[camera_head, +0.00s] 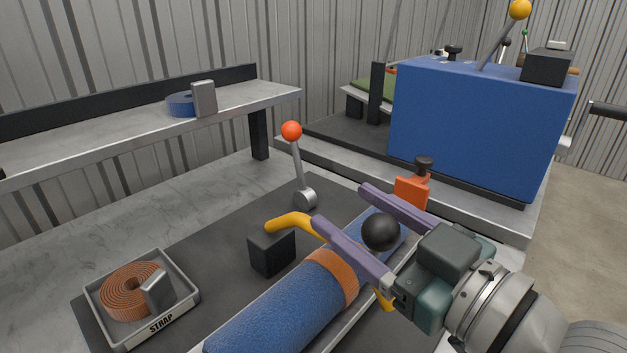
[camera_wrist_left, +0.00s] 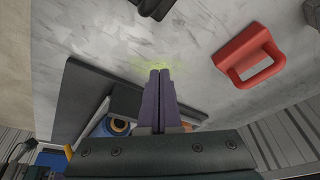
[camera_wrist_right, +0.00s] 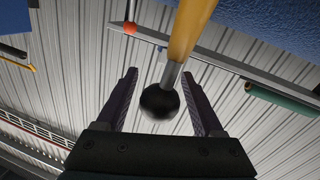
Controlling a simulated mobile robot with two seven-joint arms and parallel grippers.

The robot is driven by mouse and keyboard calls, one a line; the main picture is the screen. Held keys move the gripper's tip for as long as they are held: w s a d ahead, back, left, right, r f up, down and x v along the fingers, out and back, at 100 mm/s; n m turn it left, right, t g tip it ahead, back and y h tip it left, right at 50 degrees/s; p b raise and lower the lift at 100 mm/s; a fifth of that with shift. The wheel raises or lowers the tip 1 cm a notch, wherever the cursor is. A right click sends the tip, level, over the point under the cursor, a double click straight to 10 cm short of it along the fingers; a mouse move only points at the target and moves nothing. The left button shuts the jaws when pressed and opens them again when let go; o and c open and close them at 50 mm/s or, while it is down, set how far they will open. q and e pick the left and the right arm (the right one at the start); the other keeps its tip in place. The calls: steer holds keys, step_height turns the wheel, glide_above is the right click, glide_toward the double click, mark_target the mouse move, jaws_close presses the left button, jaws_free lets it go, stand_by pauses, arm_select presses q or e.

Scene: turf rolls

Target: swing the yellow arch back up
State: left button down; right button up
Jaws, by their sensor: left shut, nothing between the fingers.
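The yellow arch (camera_head: 290,221) starts at a black block (camera_head: 271,250) and passes behind my right gripper's finger. Another yellow piece shows low beside the blue roll (camera_head: 285,315). The arch's black ball knob (camera_head: 381,232) sits between the fingers of my right gripper (camera_head: 342,206). In the right wrist view the knob (camera_wrist_right: 160,102) hangs on a grey stem from the yellow bar (camera_wrist_right: 190,30). The right fingers (camera_wrist_right: 160,75) are spread, with gaps beside the knob. My left gripper (camera_wrist_left: 160,72) shows only in its own wrist view, shut and empty.
A red-knobbed lever (camera_head: 298,165) stands behind the block. A strap tray (camera_head: 185,295) is at lower left. An orange clamp-like piece (camera_head: 412,190) and a big blue box (camera_head: 480,125) lie beyond my right gripper. A red handle (camera_wrist_left: 250,55) is near my left gripper.

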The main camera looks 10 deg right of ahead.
jaws_close()
stand_by(0.3)
stand_by(0.9)
